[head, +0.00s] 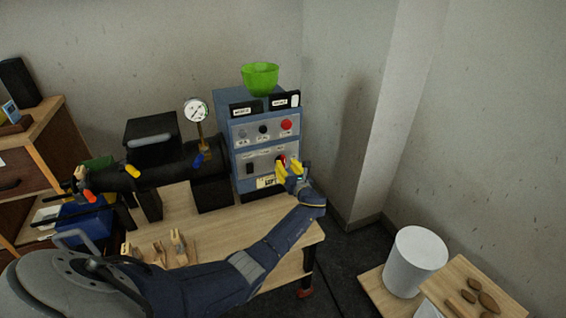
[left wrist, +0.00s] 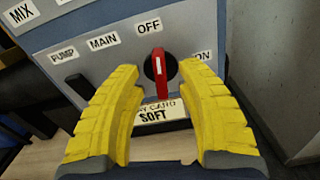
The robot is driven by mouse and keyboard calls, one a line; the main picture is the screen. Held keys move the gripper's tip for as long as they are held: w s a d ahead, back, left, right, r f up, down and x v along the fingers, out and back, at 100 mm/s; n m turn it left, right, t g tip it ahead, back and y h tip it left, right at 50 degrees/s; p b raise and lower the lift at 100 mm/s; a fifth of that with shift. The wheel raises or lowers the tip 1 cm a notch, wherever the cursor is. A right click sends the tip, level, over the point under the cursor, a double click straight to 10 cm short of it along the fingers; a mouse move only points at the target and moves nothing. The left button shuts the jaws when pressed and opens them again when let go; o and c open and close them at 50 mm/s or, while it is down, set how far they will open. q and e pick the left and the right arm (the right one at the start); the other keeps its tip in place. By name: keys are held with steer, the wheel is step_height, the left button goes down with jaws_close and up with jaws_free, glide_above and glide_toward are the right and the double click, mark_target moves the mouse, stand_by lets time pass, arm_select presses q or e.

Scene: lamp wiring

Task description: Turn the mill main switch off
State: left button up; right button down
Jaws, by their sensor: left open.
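The mill main switch is a red handle on a dark round base (left wrist: 158,66) on the blue control cabinet (head: 225,118). In the left wrist view, OFF is above it, ON to its right and MAIN to its left. The handle stands nearly upright in that view, its upper end towards OFF, leaning slightly to the ON side of it. My left gripper (left wrist: 160,72) is open, its yellow fingers on either side of the handle with gaps showing. In the head view the left gripper (head: 287,168) partly hides the red switch (head: 281,159). My right gripper is out of view.
A green bowl (head: 260,78) sits on the cabinet, above buttons including a red one (head: 286,125). A black cylinder machine with a gauge (head: 196,109) stands to the left. Wooden pieces lie on the table (head: 222,222). A white bin (head: 415,262) stands at right.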

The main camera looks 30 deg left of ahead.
mark_target(284, 163)
arm_select(q)
steer(key=shift+x, duration=1.6)
steer(key=shift+c, duration=0.5)
jaws_close()
